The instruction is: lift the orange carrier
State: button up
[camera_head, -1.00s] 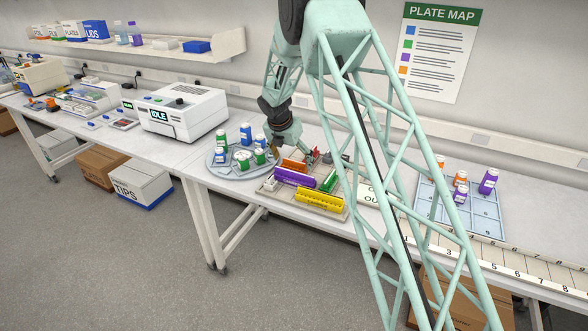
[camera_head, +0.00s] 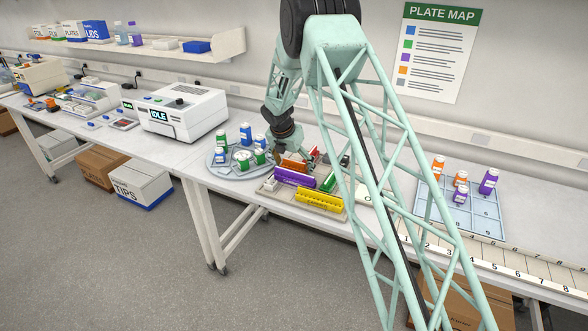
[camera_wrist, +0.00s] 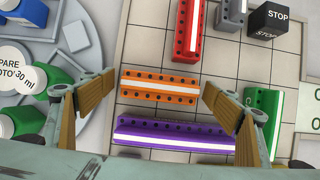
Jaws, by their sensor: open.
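The orange carrier (camera_wrist: 158,87) is a short bar with a white stripe and rows of dark holes, lying on a gridded tray (camera_wrist: 125,47). In the head view the orange carrier (camera_head: 293,165) shows behind the purple carrier (camera_head: 295,178). My gripper (camera_wrist: 146,98) is open in the wrist view, with one tan finger off each end of the orange carrier. I see no contact between the fingers and it. In the head view my gripper's fingers are largely hidden by the arm and the carriers.
The purple carrier (camera_wrist: 175,135) lies close below the orange one. A red carrier (camera_wrist: 188,30), a green carrier (camera_wrist: 262,115), a grey carrier (camera_wrist: 232,14) and a black STOP block (camera_wrist: 272,21) share the tray. A yellow carrier (camera_head: 319,200) lies at its front. A round bottle carousel (camera_head: 219,167) stands left.

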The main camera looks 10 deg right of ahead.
aim_at(294, 161)
jog(key=shift+c, duration=0.6)
jog(key=c, duration=0.9)
jog(key=shift+r+p, duration=0.35)
jog(key=shift+r, duration=4.65)
